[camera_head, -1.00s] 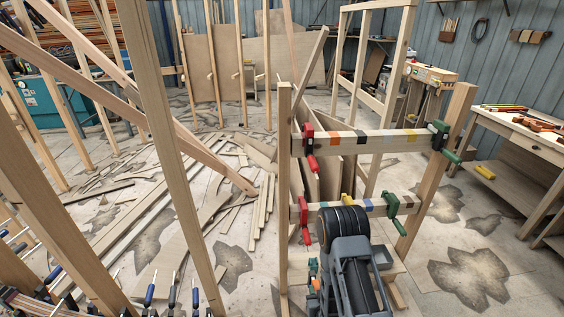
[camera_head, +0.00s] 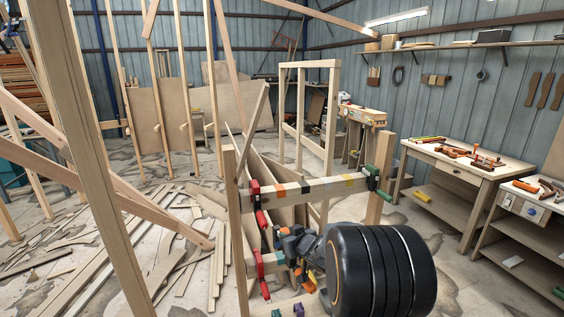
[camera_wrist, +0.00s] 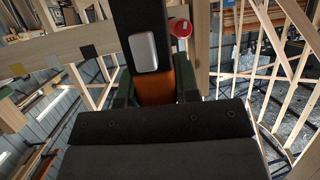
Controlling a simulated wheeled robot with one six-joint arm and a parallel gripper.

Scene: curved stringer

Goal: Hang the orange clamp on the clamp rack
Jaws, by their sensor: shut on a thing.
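The clamp rack is a wooden frame with an upper rail (camera_head: 318,188) bearing coloured patches; my arm hides much of its lower rail. My gripper (camera_head: 284,238) is in front of the rack, between the rails in the head view. In the wrist view, my gripper (camera_wrist: 156,92) is shut on the orange clamp (camera_wrist: 155,88), whose orange part shows between the jaws. A black bar with a silver plate (camera_wrist: 145,52) rises from it. In the head view the clamp is mostly hidden. Whether it touches the rack I cannot tell.
Red clamps hang at the rack's left, on the upper rail (camera_head: 254,192) and lower down (camera_head: 259,262). A green clamp (camera_head: 372,178) hangs at the upper right. A workbench with tools (camera_head: 465,155) stands to the right. Loose boards (camera_head: 100,240) litter the floor at left.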

